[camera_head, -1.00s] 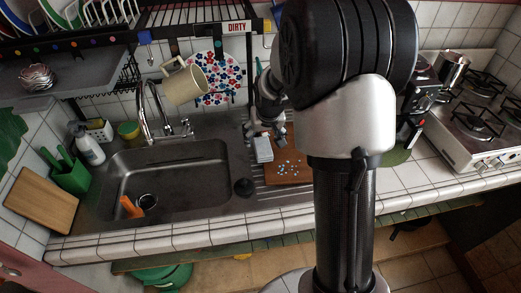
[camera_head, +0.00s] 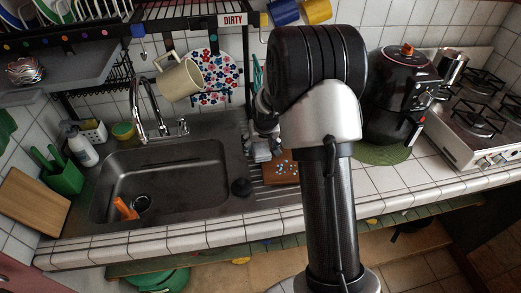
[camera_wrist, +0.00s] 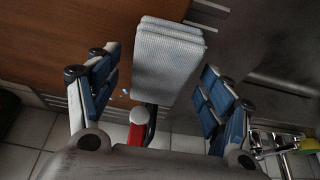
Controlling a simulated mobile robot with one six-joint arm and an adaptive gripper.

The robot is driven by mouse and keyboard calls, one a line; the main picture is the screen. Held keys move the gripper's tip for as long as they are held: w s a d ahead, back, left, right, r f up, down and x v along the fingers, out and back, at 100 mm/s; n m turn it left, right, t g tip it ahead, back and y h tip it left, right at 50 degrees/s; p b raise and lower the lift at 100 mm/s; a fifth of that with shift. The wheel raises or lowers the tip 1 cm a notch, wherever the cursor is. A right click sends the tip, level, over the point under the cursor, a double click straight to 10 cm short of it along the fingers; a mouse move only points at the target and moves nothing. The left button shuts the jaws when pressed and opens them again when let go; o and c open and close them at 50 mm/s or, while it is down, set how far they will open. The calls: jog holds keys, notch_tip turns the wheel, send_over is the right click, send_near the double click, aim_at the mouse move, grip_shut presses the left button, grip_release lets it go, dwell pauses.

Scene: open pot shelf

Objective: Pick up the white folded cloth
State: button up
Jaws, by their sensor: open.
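The white folded cloth (camera_wrist: 168,62) lies on the brown board in the wrist view, its ribbed layers stacked. My gripper (camera_wrist: 160,68) is open, with one blue-padded finger on each side of the cloth. Gaps show between the cloth and both fingers, so neither appears to touch it. In the head view my gripper (camera_head: 265,140) is low over the counter right of the sink, and it mostly hides the cloth.
The brown board (camera_head: 280,170) has pale blue specks. A red-and-white item (camera_wrist: 138,125) shows near the gripper base. The dish rack (camera_head: 180,35) hangs above.

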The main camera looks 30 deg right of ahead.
jog(key=shift+f, duration=0.25)
dwell(0.3)
jog(key=shift+c, duration=0.2)
jog(key=c, duration=1.1)
jog(key=shift+r, duration=0.2)
